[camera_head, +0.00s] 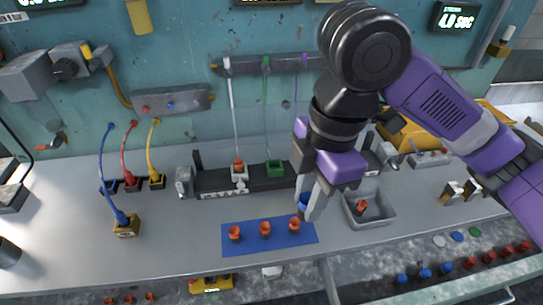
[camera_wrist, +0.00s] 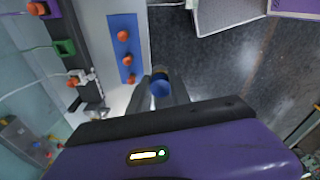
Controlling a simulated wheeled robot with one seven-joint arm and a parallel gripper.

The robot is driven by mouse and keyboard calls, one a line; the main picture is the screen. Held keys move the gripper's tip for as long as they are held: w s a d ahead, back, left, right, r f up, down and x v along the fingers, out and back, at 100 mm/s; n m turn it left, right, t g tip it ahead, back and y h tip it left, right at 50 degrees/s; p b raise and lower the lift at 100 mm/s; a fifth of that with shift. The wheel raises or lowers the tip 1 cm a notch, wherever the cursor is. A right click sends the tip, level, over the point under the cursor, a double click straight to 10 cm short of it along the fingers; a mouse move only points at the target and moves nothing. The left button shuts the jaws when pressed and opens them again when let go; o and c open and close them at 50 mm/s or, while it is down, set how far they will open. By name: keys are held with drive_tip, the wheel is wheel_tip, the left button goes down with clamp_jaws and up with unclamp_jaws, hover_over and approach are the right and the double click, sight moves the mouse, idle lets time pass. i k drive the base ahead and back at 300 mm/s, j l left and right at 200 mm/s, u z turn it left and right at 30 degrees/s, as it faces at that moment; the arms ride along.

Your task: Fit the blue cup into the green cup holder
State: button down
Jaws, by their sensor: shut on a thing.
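The blue cup (camera_head: 306,201) is held between the fingers of my gripper (camera_head: 309,211), above the right end of the blue mat. It also shows between the fingertips in the wrist view (camera_wrist: 160,88), where my gripper (camera_wrist: 161,80) is shut on it. The green cup holder (camera_head: 275,168) sits on the dark rack behind the mat, left of and beyond my gripper. In the wrist view the green holder (camera_wrist: 64,47) is at the upper left, apart from the cup, and no cup shows in it.
A white holder (camera_head: 240,177) with an orange cup stands left of the green one. In the wrist view a purple holder (camera_wrist: 53,9) has an orange cup. The blue mat (camera_head: 265,245) bears three orange cups. A grey tray (camera_head: 385,216) with an orange cup stands right.

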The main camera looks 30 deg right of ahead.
sight(274, 169)
drive_tip(key=i+l, duration=0.25)
drive_tip(key=i, duration=0.25)
drive_tip(key=i+l, duration=0.2)
drive_tip(key=i, duration=0.25)
